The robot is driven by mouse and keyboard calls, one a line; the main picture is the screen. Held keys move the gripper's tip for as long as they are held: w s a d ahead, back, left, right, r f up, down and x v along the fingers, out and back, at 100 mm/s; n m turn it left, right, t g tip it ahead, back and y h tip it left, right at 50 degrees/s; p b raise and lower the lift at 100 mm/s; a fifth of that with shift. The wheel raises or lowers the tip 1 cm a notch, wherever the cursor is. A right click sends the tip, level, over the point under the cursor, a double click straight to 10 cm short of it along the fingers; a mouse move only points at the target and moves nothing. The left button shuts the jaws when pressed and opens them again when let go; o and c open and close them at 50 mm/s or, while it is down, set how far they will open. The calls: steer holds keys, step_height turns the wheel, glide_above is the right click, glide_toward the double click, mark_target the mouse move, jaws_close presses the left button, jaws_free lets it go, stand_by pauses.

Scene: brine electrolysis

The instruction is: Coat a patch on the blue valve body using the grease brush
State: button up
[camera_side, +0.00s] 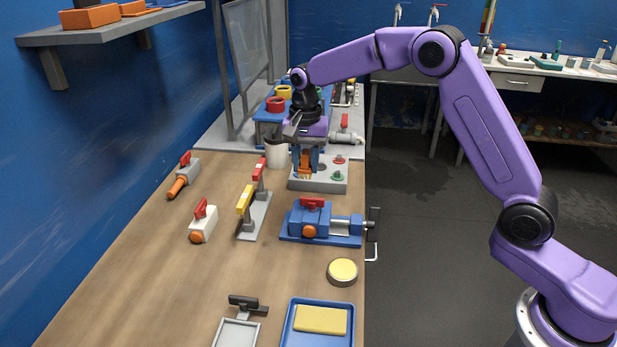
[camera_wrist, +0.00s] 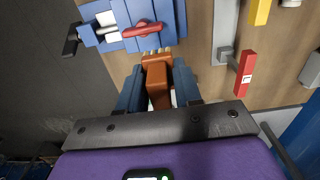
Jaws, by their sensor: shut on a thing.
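My gripper (camera_side: 306,166) is shut on the grease brush, which has an orange-brown handle (camera_wrist: 157,76) and pale bristles (camera_wrist: 155,53). In the side view the brush (camera_side: 304,163) hangs bristles down over the grey button box, behind the valve. The blue valve body (camera_side: 312,218) has a red lever and an orange port, and sits in a blue vise (camera_side: 346,239) at the table's right edge. In the wrist view the valve body (camera_wrist: 165,14) is just beyond the bristles; the side view shows them apart. I cannot make out grease on the bristles.
The grey button box (camera_side: 320,183) is below my gripper, with a light cup (camera_side: 277,155) to its left. A stand with yellow and red levers (camera_side: 254,212) is left of the vise. A round yellow-topped tin (camera_side: 342,271) and a blue tray (camera_side: 296,331) are nearer the front.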

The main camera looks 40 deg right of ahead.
steer(key=shift+f, duration=0.15)
steer(key=shift+f, duration=3.65)
steer(key=shift+s+d+f, duration=0.25)
steer(key=shift+s+d, duration=1.15)
steer(key=shift+s, duration=0.05)
steer(key=shift+w+a, duration=1.45)
steer(key=shift+r, duration=4.1)
